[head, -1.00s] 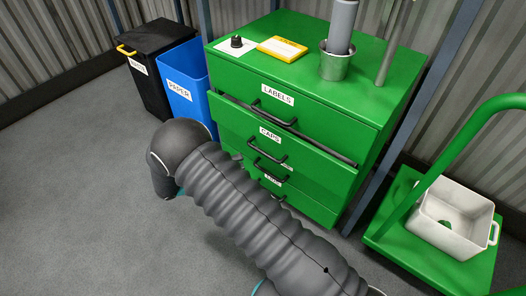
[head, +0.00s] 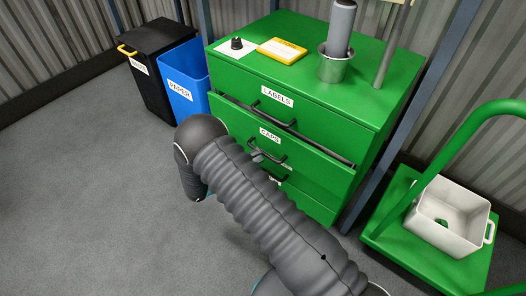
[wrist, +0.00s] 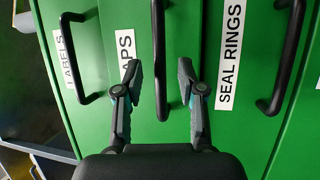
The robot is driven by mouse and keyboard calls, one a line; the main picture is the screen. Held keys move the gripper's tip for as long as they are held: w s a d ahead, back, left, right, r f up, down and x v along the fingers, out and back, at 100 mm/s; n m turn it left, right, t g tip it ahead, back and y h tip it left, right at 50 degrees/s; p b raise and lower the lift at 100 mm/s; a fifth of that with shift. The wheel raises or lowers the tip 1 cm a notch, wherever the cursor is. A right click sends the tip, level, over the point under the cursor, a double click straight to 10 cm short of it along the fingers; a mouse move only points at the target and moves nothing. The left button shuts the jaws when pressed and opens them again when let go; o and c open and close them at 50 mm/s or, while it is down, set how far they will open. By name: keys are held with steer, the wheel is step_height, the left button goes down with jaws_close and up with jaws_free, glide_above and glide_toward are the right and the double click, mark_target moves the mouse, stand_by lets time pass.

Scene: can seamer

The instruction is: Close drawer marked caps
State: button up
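The caps drawer (head: 225,115) is the second drawer of the green cabinet. It stands partly open, with a dark gap along its top edge under the labels drawer (head: 330,105). Its black handle (head: 268,152) shows in the head view, just beyond my arm. In the wrist view the caps handle (wrist: 159,60) runs between my spread fingers, and the left finger covers part of the "CAPS" label (wrist: 127,45). My gripper (wrist: 158,80) is open and holds nothing; whether it touches the drawer I cannot tell. In the head view my arm hides it.
The seal rings drawer (wrist: 228,55) lies beside the caps drawer in the wrist view. A blue paper bin (head: 185,85) and a black bin (head: 150,65) stand left of the cabinet. A green cart (head: 400,235) with a white tub (head: 450,215) stands right. Floor at left is clear.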

steer(key=shift+x, duration=1.55)
jaws_close()
